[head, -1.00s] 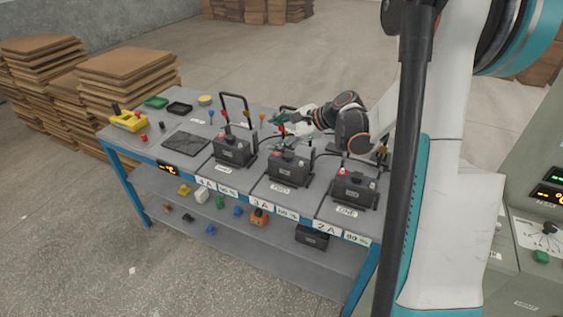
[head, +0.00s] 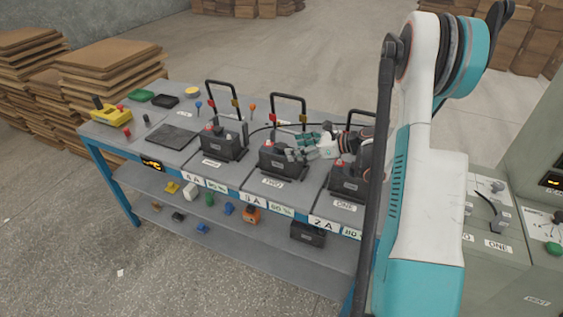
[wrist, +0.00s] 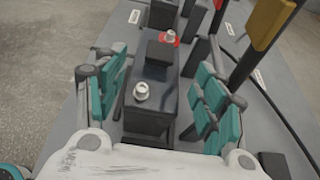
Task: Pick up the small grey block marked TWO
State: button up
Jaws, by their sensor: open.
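The dark grey battery block (head: 281,161) stands in the middle of the bench's row of three. A small plate reading TWO (head: 272,182) lies on the bench in front of it. My gripper (head: 300,148) is at the block's top right side in the head view and hides part of it. In the wrist view my gripper (wrist: 160,78) is open, with teal fingers on either side of a dark block (wrist: 150,112). That block has a silver terminal near me and a red-collared one farther off. I cannot tell whether the fingers touch it.
A block marked ONE (head: 346,181) stands to the right, another block (head: 222,144) to the left. Black upright frames (head: 289,100) stand behind the blocks. Coloured small parts lie on the lower shelf (head: 170,222). A dark mat (head: 172,137) lies at the left.

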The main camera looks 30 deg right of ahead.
aim_at(281, 158)
jog(key=b+x, duration=0.1)
jog(key=x, duration=0.3)
jog(key=shift+w+a+f, duration=0.1)
grip_shut()
